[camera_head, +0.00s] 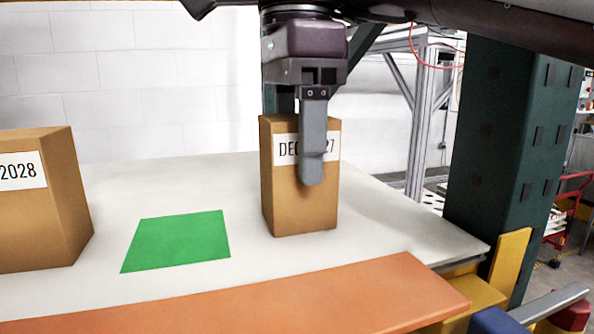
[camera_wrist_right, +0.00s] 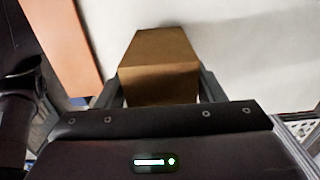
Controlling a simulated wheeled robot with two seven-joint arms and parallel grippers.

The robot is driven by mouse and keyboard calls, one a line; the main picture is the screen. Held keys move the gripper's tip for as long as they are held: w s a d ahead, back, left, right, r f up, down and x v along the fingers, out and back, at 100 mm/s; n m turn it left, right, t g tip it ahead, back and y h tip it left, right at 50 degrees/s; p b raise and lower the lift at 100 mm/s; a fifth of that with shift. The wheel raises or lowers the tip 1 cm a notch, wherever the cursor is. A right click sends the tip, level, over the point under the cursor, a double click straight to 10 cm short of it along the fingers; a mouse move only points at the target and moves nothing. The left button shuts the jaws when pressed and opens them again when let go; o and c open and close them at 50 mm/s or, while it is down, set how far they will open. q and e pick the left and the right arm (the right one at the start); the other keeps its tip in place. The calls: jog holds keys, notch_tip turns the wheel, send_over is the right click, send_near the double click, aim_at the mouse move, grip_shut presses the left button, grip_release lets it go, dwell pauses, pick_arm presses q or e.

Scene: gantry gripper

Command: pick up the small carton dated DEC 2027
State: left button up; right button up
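The small brown carton (camera_head: 275,195) with a white label stands upright on the white tabletop, right of centre in the head view. Its label reads "DE" and "27"; a finger covers the middle. My right gripper (camera_head: 312,170) points down over the carton, one finger in front of its labelled face and the other hidden behind it. In the right wrist view the carton (camera_wrist_right: 160,50) lies between the two fingers of the right gripper (camera_wrist_right: 160,78), close to both; I cannot tell whether both touch it. My left gripper is not in view.
A larger brown carton (camera_head: 30,220) with a label ending "2028" stands at the left. A green square (camera_head: 178,242) lies between the cartons on the white tabletop (camera_head: 385,215). An orange strip (camera_head: 300,300) runs along the front. A dark green post (camera_head: 505,165) rises at the right.

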jog(key=c, duration=0.8)
notch_tip(320, 180, up, 8)
jog(key=p, duration=0.4)
jog(key=shift+w+f, duration=0.1)
jog(key=shift+f, duration=0.15)
jog(key=shift+r, duration=1.25)
